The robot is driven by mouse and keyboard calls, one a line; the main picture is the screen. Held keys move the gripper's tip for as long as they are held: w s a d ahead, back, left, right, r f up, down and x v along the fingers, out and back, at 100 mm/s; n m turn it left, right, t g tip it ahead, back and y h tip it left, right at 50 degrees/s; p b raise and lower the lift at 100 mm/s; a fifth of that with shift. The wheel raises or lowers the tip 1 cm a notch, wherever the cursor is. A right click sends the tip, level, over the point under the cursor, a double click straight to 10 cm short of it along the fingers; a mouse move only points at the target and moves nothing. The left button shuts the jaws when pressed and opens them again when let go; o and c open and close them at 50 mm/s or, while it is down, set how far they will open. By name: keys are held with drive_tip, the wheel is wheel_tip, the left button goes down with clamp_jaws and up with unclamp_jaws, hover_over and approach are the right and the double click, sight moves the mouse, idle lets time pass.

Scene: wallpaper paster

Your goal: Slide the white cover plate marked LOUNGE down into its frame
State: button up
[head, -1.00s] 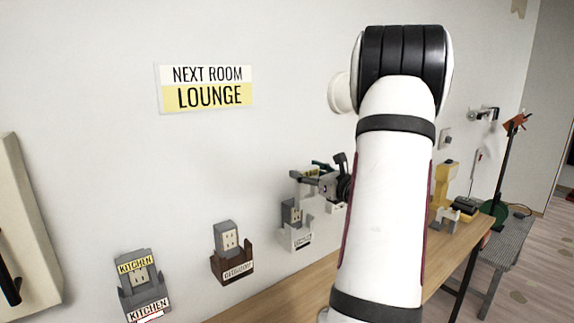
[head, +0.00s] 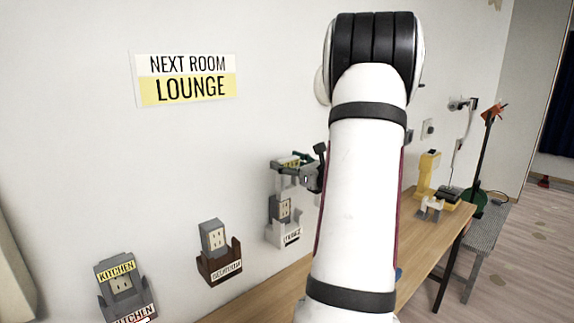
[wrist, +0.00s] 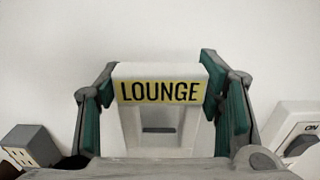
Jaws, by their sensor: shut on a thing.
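The white cover plate (wrist: 117,125) has a yellow LOUNGE label and a slotted middle; it looks upright in the wrist view. My gripper (wrist: 158,72) is shut on its two sides with green finger pads. In the head view the plate (head: 287,161) is held by my gripper (head: 308,176) above a grey outlet (head: 281,209) on the wall. A light frame (head: 283,238) with a dark-lettered label, too small to read surely, sits around the outlet's lower part. The plate's lower edge and the frame are hidden in the wrist view.
A brown frame with a grey outlet (head: 213,238) and a grey KITCHEN unit (head: 124,284) are on the wall to the left. A white switch (wrist: 300,135) is at right in the wrist view. The wooden table (head: 425,242) lies below. A NEXT ROOM LOUNGE sign (head: 187,78) hangs above.

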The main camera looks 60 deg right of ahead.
sight(288, 197)
drive_tip(key=shift+f+b, duration=1.8)
drive_tip(key=shift+f, duration=1.1)
drive_tip(key=shift+f+b, duration=2.35)
drive_tip(key=shift+f, duration=0.2)
drive_tip(key=o, duration=1.3)
drive_tip(key=shift+c, duration=0.2)
drive_tip(key=v, duration=1.2)
